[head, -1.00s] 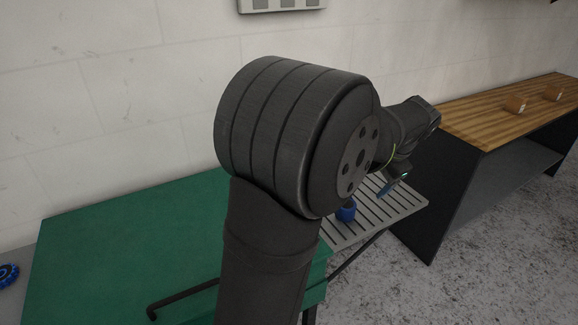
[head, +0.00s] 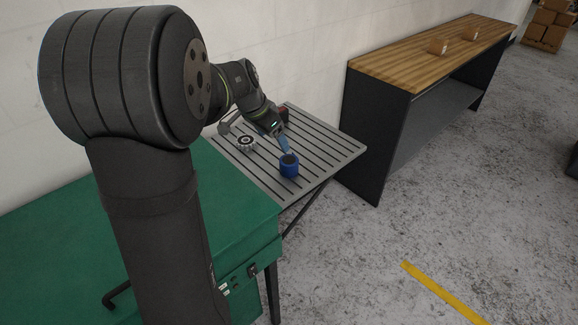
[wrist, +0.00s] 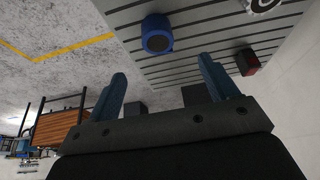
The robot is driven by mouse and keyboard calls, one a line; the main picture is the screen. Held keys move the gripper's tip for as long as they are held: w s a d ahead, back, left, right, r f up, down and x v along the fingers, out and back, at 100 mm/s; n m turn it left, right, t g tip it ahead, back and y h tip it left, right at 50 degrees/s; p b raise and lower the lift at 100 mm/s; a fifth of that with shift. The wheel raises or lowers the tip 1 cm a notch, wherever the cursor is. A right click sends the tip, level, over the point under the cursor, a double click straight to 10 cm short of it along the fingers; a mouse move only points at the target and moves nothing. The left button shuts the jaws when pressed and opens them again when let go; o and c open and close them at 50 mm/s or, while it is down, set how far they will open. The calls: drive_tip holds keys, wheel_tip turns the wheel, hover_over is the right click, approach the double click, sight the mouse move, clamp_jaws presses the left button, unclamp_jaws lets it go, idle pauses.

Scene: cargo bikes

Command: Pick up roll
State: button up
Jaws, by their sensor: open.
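A blue cylindrical roll (head: 289,167) with a dark hole in its top stands on the grey slatted table (head: 340,149). It also shows in the wrist view (wrist: 157,38), at the top, left of the middle and beyond the fingertips. My gripper (head: 284,147) has blue fingers and is just behind and above the roll in the head view. In the wrist view my gripper (wrist: 162,68) has its two fingers wide apart with nothing between them. Whether a finger touches the roll cannot be told.
A pale toothed ring (head: 246,143) and a small red and black object (head: 284,114) are also on the slatted table. A green table (head: 235,210) adjoins it at left. A wood-topped bench (head: 430,52) carries small brown boxes at right. A white wall stands behind.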

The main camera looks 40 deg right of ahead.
sight(287, 161)
drive_tip(key=x, duration=0.8)
drive_tip(key=shift+d+f, duration=0.1)
drive_tip(key=shift+f, duration=0.2)
drive_tip(key=shift+s+x, duration=0.2)
drive_tip(key=shift+x, duration=1.15)
drive_tip(key=shift+s+x, duration=0.15)
drive_tip(key=shift+x, duration=1.15)
drive_tip(key=c, duration=1.1)
